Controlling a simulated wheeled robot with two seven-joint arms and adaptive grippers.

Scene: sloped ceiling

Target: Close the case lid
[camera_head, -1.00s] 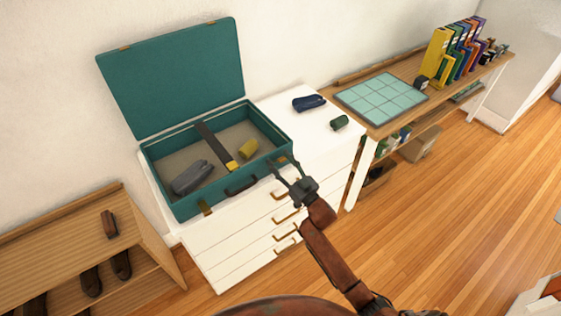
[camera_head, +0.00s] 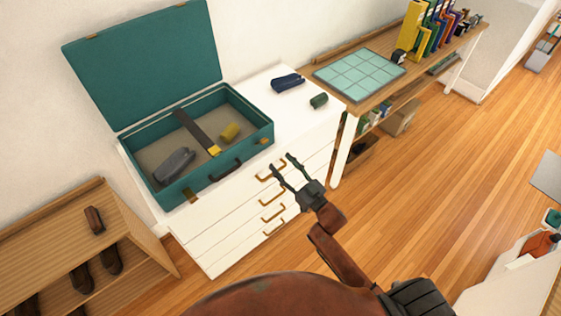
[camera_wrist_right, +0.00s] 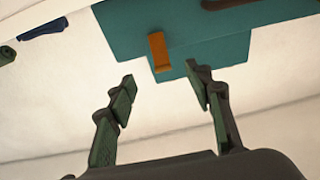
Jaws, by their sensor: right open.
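The teal case (camera_head: 236,155) stands open on a white drawer unit. Its lid (camera_head: 150,62) is raised and leans back toward the wall. Inside the case lie a dark strap with a yellow end (camera_head: 200,137), a grey rolled item (camera_head: 175,163) and a small yellow item (camera_head: 230,131). My right gripper (camera_head: 282,166) is open and empty, in front of the case's right front corner and apart from it. In the right wrist view, the open fingers (camera_wrist_right: 163,95) face the teal case (camera_wrist_right: 195,30) and its orange latch (camera_wrist_right: 159,52). My left gripper is not in view.
On the white drawer unit (camera_head: 225,235), a blue item (camera_head: 288,82) and a green roll (camera_head: 318,101) lie right of the case. A wooden shoe shelf (camera_head: 60,226) stands at left. A desk with a tiled mat (camera_head: 358,72) and binders stands at right. Floor is clear there.

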